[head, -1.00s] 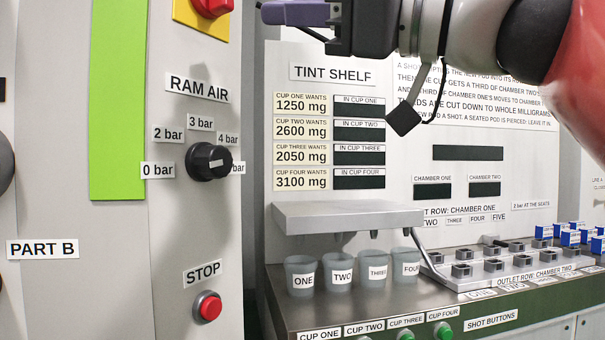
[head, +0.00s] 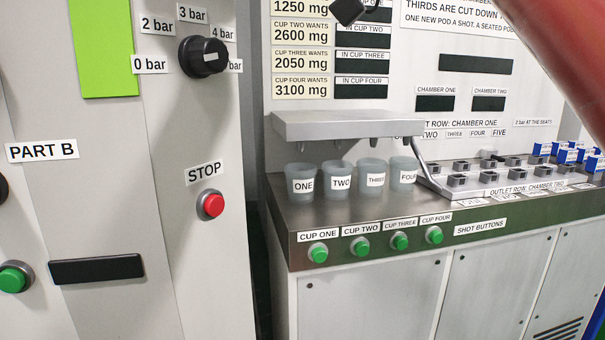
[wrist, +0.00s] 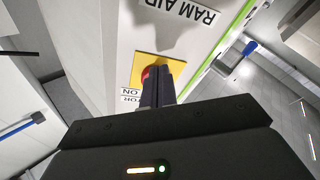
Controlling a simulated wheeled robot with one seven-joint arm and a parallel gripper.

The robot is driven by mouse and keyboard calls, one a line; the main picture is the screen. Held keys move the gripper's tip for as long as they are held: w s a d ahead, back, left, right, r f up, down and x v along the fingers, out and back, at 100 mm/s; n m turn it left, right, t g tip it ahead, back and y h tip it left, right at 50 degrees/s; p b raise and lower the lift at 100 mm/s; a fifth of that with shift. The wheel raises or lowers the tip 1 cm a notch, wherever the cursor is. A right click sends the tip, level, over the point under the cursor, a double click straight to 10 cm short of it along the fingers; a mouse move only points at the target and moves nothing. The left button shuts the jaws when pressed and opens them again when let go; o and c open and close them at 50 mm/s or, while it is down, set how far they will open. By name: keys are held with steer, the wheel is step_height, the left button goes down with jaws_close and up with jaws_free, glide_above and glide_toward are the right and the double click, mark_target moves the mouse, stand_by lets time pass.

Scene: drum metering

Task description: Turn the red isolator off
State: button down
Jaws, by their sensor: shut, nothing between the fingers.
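The red isolator (wrist: 146,73) shows in the wrist view on a yellow plate (wrist: 174,65), partly hidden behind my fingers. My gripper (wrist: 158,72) is shut and empty, its fingertips directly in front of the isolator. I cannot tell whether they touch it. An "ON" label (wrist: 130,91) lies beside the plate, next to a partly covered label ending in "TOR". The isolator's handle position is hidden. The isolator and my fingers are outside the head view.
In the head view the ram air knob (head: 203,57) and red stop button (head: 210,205) are on the cabinet face. Cups stand on the tint shelf counter (head: 300,222) at right, above green shot buttons (head: 318,253). A gap separates cabinet and counter.

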steer(key=shift+r, duration=0.35)
steer(key=shift+w+d, duration=0.15)
stand_by(0.4)
steer(key=shift+w+d+r, duration=0.35)
steer(key=shift+w+r, duration=0.15)
steer(key=shift+w, duration=0.15)
steer(key=r+b+v, duration=0.1)
steer(key=v, duration=0.5)
steer(key=shift+f, duration=0.2)
stand_by(0.4)
